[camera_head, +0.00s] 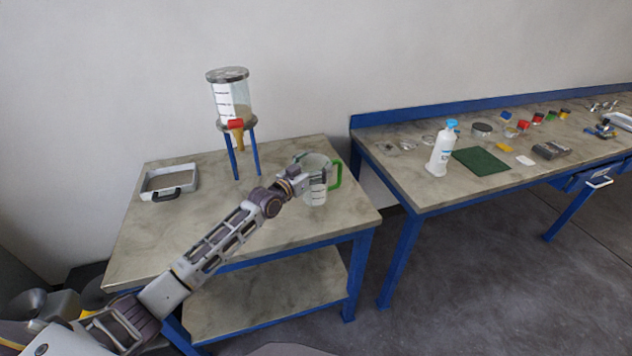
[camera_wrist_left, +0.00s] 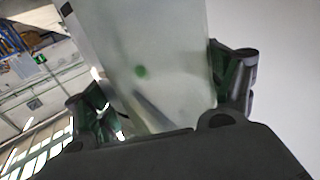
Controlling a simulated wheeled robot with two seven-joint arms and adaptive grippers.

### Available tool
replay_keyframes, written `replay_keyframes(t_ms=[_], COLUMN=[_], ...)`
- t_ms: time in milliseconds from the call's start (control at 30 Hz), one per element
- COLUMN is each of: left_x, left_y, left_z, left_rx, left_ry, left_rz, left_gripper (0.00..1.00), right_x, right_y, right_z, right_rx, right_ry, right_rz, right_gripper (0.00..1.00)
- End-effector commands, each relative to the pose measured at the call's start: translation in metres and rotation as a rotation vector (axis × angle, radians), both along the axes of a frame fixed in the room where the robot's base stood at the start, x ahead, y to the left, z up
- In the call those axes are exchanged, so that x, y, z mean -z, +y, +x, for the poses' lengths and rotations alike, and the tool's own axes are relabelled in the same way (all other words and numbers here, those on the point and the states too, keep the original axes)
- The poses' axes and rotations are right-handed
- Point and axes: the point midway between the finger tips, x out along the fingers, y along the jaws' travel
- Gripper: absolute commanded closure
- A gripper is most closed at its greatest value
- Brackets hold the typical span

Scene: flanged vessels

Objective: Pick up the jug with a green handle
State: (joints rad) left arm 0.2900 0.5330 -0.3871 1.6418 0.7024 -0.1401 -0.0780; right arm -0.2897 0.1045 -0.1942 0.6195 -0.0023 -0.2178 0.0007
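The jug (camera_head: 318,190) is clear with a white marked label and a green handle (camera_head: 337,175). It is upright at the right part of the near table; I cannot tell whether its base touches the top. My left gripper (camera_head: 303,182) is at the jug's left side, opposite the handle. In the left wrist view the jug's translucent wall (camera_wrist_left: 160,65) fills the space between the two fingers, which appear to press against it from both sides. The handle is hidden there, apart from a blurred green spot seen through the wall. My right gripper is not in view.
A clear vessel (camera_head: 228,100) with a red valve stands on a blue-legged stand behind the jug. A grey tray (camera_head: 170,182) lies at the left. The right bench (camera_head: 400,175) holds a white bottle (camera_head: 441,150), a green mat (camera_head: 481,161) and small items.

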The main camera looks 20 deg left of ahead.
Motion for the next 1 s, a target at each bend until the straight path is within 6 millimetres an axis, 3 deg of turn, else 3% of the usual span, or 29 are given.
replay_keyframes(t_ms=[33, 233, 667, 1000], left_x=[0.0, 0.0, -0.009, -0.051], left_y=[0.0, 0.0, 0.0, -0.001], left_z=[0.0, 0.0, 0.0, 0.0], left_rx=[0.0, 0.0, 0.0, 0.001], left_ry=[0.001, 0.001, -0.002, -0.003], left_rz=[0.0, 0.0, 0.0, 0.0], left_gripper=[0.31, 0.56, 0.56, 0.56], right_x=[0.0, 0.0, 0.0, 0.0], right_y=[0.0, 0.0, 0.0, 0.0], right_z=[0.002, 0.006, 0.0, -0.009], right_rx=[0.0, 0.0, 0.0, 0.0], right_ry=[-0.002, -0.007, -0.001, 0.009], right_rz=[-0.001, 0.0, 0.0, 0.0], right_gripper=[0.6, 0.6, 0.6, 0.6])
